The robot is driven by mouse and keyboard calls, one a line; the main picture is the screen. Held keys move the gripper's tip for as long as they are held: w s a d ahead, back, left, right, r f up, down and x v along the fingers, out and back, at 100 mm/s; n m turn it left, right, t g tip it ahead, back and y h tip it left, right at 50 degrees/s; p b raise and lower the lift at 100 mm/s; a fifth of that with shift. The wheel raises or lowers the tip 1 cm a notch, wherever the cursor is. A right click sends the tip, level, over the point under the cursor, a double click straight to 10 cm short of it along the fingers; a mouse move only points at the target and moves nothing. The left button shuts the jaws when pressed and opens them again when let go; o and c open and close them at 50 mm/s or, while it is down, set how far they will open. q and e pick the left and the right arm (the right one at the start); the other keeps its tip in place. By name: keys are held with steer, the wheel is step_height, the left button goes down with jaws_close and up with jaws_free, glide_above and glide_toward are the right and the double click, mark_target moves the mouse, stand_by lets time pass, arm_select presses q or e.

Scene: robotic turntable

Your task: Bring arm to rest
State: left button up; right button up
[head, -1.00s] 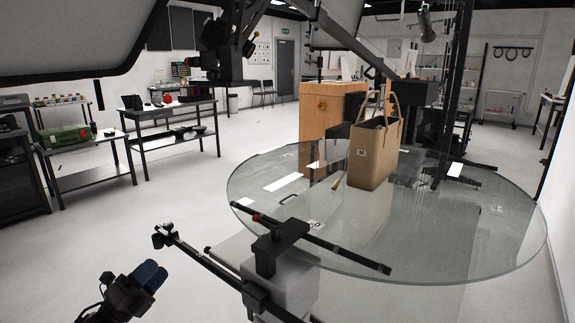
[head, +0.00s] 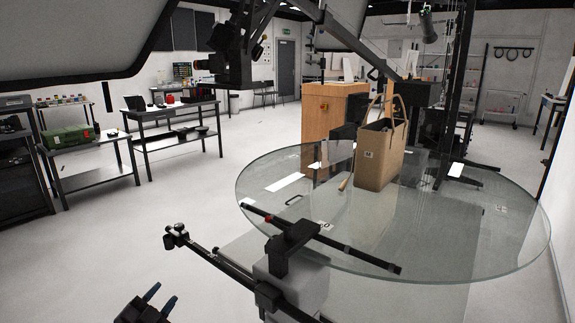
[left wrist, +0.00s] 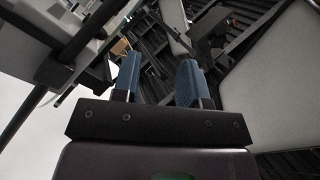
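My left gripper (head: 161,298) is at the bottom left of the head view, over the floor and to the left of the glass turntable. Its two blue fingers are apart with nothing between them. They also stand apart in the left wrist view (left wrist: 157,80). It touches nothing that I can see. My right gripper is in neither view.
A round glass turntable (head: 430,235) fills the right, with a tan bag (head: 372,160) upright on it. A black rail with a clamp (head: 215,258) juts out near my left gripper. Work tables (head: 175,112) stand at the back left. The floor (head: 105,225) between is clear.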

arm_select(q)
steer(key=s+f+n+g+y+p, duration=0.2)
steer(key=s+f+n, duration=0.3)
steer(key=s, duration=1.2)
steer(key=s+d+f+n+g+y+p, duration=0.1)
steer(key=s+f+n+g, duration=0.4)
steer(key=s, duration=1.2)
step_height(320, 180, down, 3)
steer(key=shift+s+f+y+p, duration=0.1)
steer(key=shift+s+y+p, duration=0.3)
steer(key=shift+y, duration=0.4)
steer(key=shift+d, duration=0.1)
